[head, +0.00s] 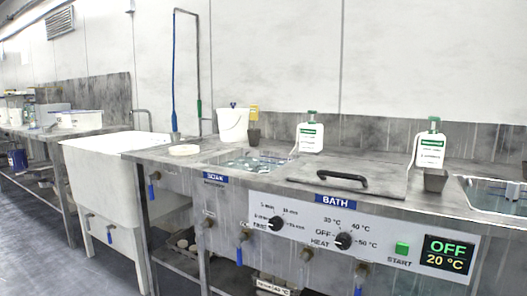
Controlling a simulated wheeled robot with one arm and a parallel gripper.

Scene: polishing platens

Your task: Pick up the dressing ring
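I cannot pick out a dressing ring with certainty in the head view. A flat, pale round object (185,150) lies on the steel bench (150,143), left of the soak basin; it is too small to tell whether it is a ring. The soak basin (247,160) holds several small round pieces under liquid. My gripper is not in view.
The closed bath lid (300,180) has a black handle (336,180). A white bucket (233,125), two white bottles (310,137) (430,149) and a dark cup (435,180) stand on the bench. A white sink (110,150) stands left. Floor (50,265) is clear at lower left.

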